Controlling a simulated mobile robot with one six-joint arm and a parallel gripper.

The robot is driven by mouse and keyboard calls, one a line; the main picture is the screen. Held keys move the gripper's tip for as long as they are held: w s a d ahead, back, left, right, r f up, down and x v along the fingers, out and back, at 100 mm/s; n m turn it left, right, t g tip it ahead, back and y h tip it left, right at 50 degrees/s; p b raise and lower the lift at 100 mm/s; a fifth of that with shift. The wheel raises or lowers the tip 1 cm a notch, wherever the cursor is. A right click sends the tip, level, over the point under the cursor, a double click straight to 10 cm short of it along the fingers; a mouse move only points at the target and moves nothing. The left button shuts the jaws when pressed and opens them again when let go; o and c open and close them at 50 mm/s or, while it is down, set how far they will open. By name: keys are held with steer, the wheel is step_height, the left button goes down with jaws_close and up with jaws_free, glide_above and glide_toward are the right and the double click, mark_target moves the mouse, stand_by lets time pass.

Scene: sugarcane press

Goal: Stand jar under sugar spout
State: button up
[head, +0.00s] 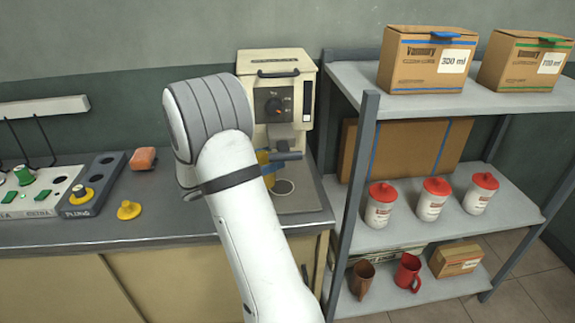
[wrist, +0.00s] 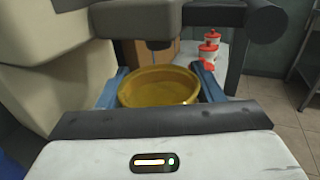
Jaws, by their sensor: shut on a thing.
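A yellow-amber jar (wrist: 160,88), open at the top, sits upright between the blue fingers of my gripper (wrist: 160,74), which is shut on it. In the head view, a piece of the jar (head: 262,157) and a blue finger show past my white arm, which hides the rest. The cream machine (head: 275,68) has a dial and a dark spout (wrist: 157,42). In the wrist view the spout hangs just past the jar's far rim; I cannot tell if it is directly above. A pale ring (head: 283,187) marks the machine's base plate. Whether the jar touches the plate is hidden.
A shelf rack (head: 355,185) stands close on the right, with red-lidded jars (head: 380,204), cardboard boxes (head: 428,60) and mugs (head: 408,272).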

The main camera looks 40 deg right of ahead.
steer(key=shift+s+d+f+b, duration=0.15)
steer(key=shift+d+f, duration=0.45)
steer(key=shift+d, duration=0.35)
steer(key=shift+s+d+f+b, duration=0.1)
steer(key=shift+s+d+f, duration=0.1)
steer(key=shift+d+f, duration=0.6)
steer(key=shift+s+d+f+b, duration=0.15)
steer(key=shift+d+f, duration=0.2)
steer(key=shift+d, duration=0.8)
steer(key=shift+f, duration=0.1)
steer(key=o, duration=1.2)
steer(key=shift+o, duration=0.2)
